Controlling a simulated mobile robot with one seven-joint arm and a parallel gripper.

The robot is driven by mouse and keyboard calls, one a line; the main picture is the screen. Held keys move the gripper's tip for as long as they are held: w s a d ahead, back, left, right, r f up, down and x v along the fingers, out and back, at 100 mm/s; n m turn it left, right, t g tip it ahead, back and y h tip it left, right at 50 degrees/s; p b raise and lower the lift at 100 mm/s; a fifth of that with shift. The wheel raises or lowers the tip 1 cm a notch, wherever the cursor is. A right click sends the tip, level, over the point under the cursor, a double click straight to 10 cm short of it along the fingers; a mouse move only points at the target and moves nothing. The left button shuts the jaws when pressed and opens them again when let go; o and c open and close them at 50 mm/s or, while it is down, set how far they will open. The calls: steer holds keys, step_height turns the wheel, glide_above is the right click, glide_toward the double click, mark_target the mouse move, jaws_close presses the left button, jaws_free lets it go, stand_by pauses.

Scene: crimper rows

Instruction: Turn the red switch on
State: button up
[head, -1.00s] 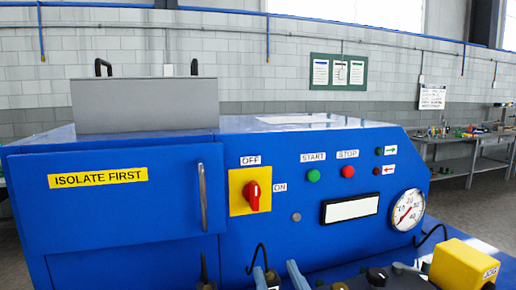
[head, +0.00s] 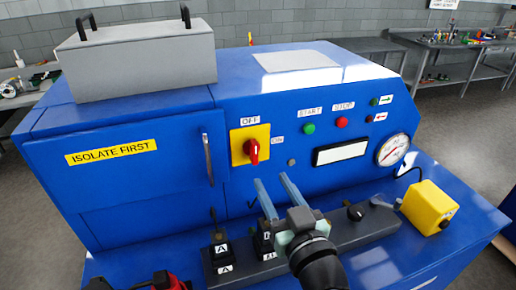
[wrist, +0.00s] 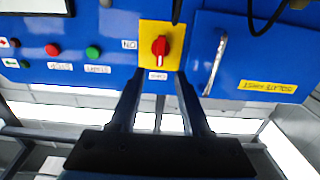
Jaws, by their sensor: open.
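The red switch (head: 251,151) is a rotary knob on a yellow plate (head: 237,135) on the blue machine's front panel. Its handle looks about upright, in line with the OFF label (head: 250,121) above it; the ON label (head: 278,140) is to its right. The wrist view is upside down and shows the switch (wrist: 160,46) on its plate, beyond the fingertips. My gripper (head: 271,179) is open and empty, below and slightly right of the switch in the head view, apart from it. Its two fingers (wrist: 159,75) straddle the switch's line in the wrist view.
Green START (head: 309,128) and red STOP (head: 341,122) buttons are right of the switch. A door handle (head: 207,159) stands out to its left. Black levers (head: 219,240), a dark control bar (head: 335,229) and a yellow box (head: 428,206) are on the front ledge.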

mark_target(256, 154)
steer(key=p+x, duration=0.3)
steer(key=x, duration=0.6)
steer(key=shift+a, duration=0.1)
jaws_close()
